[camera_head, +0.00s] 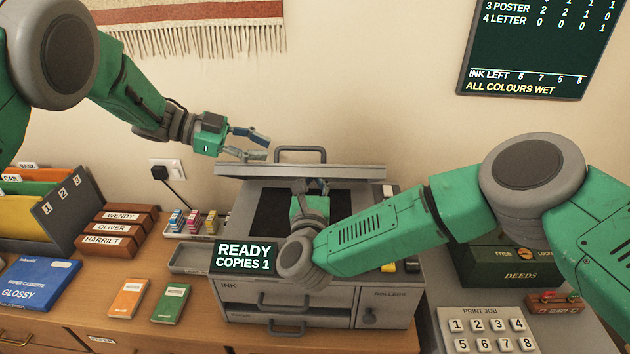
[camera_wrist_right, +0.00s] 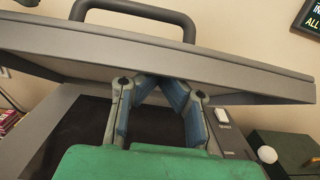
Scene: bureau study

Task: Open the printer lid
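The grey printer (camera_head: 340,300) stands on the desk, with a "READY COPIES 1" display on its front left. Its lid (camera_head: 350,171) is raised at the back, seen nearly edge-on, with a bar handle (camera_head: 300,150) on top. The dark scanning bed (camera_head: 268,210) shows below it. My right gripper (camera_head: 318,186) is over the bed, under the raised lid. In the right wrist view, the fingers (camera_wrist_right: 157,84) converge with tips close together at the underside of the lid (camera_wrist_right: 230,78); exact contact is unclear. My left gripper (camera_head: 258,144) is open and empty, left of the handle.
Left of the printer are a small tray of coloured cartridges (camera_head: 195,222), brown name boxes (camera_head: 117,231), a file holder (camera_head: 60,212) and a blue paper cassette (camera_head: 40,284). At the right are a green deeds box (camera_head: 505,268) and a keypad (camera_head: 487,330). The wall is behind the lid.

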